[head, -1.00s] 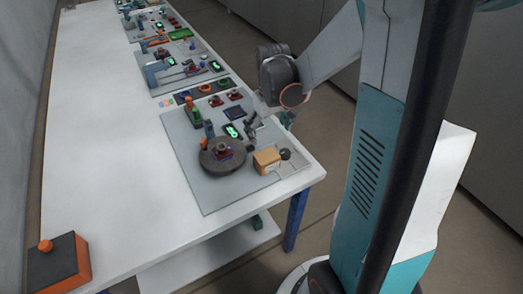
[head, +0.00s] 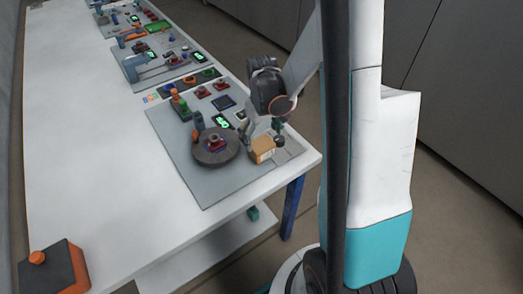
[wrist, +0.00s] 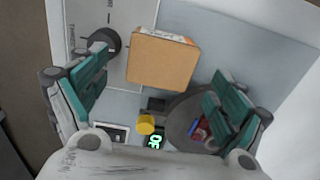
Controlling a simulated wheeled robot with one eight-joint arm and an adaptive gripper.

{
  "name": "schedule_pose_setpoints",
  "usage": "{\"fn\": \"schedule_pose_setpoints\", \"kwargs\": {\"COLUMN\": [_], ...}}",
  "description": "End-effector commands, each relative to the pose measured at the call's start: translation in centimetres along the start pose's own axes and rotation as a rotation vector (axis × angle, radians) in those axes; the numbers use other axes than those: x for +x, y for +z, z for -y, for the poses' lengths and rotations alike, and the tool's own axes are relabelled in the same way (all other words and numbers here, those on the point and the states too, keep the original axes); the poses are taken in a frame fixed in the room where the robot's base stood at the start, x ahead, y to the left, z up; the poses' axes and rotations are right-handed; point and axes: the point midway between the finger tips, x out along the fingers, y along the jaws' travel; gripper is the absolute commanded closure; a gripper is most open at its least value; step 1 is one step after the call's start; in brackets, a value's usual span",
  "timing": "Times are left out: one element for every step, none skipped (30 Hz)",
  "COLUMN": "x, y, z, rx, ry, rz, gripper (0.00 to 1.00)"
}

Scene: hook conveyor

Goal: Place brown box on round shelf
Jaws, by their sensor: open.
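The brown box (head: 261,149) sits on the grey board at the near right, beside the round shelf. In the wrist view the brown box (wrist: 163,60) lies ahead of and between the fingers, with its plain brown face towards the camera. The round shelf (head: 203,158) is a dark grey disc to the left of the box, with a small red and blue part on it. In the wrist view the round shelf (wrist: 178,118) is partly hidden by the right finger. My gripper (wrist: 158,85) is open and empty, its teal fingers apart on either side of the box.
A dark round knob (wrist: 104,42) stands left of the box. A yellow knob (wrist: 146,124) and a lit green display (head: 221,121) are close by. The white table (head: 90,150) is clear on the left.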

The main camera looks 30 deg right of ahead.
Motion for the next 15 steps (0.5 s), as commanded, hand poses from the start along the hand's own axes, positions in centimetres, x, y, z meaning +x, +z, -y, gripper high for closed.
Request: {"fn": "schedule_pose_setpoints", "kwargs": {"x": [0.8,1.2,1.9,2.4,2.8,3.4,3.8,4.2,4.5,4.6,4.6,4.6,4.6,4.6,4.5], "y": [0.0,0.0,0.0,0.0,0.0,0.0,0.0,0.0,0.0,0.1,0.1,0.1,0.1,0.1,0.1], "z": [0.0,0.1,0.1,0.1,0.1,0.1,0.1,0.1,0.1,0.1,0.1,0.1,0.1,0.2,0.2], "rx": [0.0,0.0,0.0,0.0,0.0,0.0,0.0,0.0,0.0,0.0,0.0,0.0,0.0,0.0,0.0], "ry": [0.0,0.0,0.0,0.0,0.0,0.0,0.0,0.0,0.0,0.0,0.0,0.0,0.0,0.0,0.0], "rz": [0.0,0.0,0.0,0.0,0.0,0.0,0.0,0.0,0.0,0.0,0.0,0.0,0.0,0.0,0.0], "gripper": [0.1,0.1,0.1,0.1,0.1,0.1,0.1,0.1,0.1,0.1,0.1,0.1,0.1,0.1,0.1]}}
